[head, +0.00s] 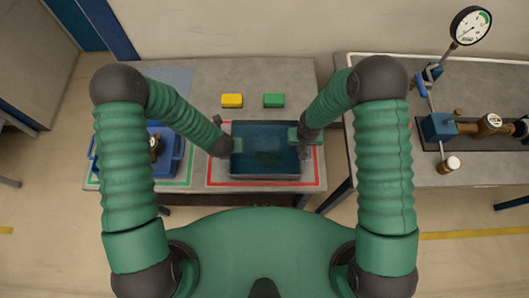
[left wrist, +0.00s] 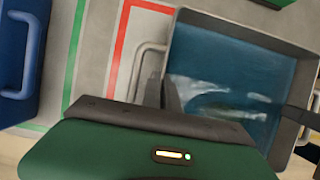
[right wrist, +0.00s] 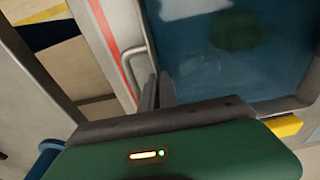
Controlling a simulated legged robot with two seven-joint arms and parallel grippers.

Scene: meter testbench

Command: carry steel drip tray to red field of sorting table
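The steel drip tray (head: 265,177) is a shallow grey box with dark blue liquid inside. It lies level within the red outline of the red field (head: 216,180) on the sorting table; whether its base touches the tabletop cannot be told. My left gripper (head: 232,146) is at its left end and my right gripper (head: 298,139) at its right end. In the left wrist view, the narrow fingers (left wrist: 167,92) close over the tray's end wall, beside a wire handle (left wrist: 139,72). In the right wrist view, the fingers (right wrist: 157,90) straddle the other end wall likewise, beside its handle (right wrist: 126,68).
A yellow block (head: 232,101) and a green block (head: 274,100) lie behind the tray. A blue bin (head: 166,168) stands in the green-outlined field at left. A gap separates the table from the right-hand bench (head: 440,175) with gauge and pipework.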

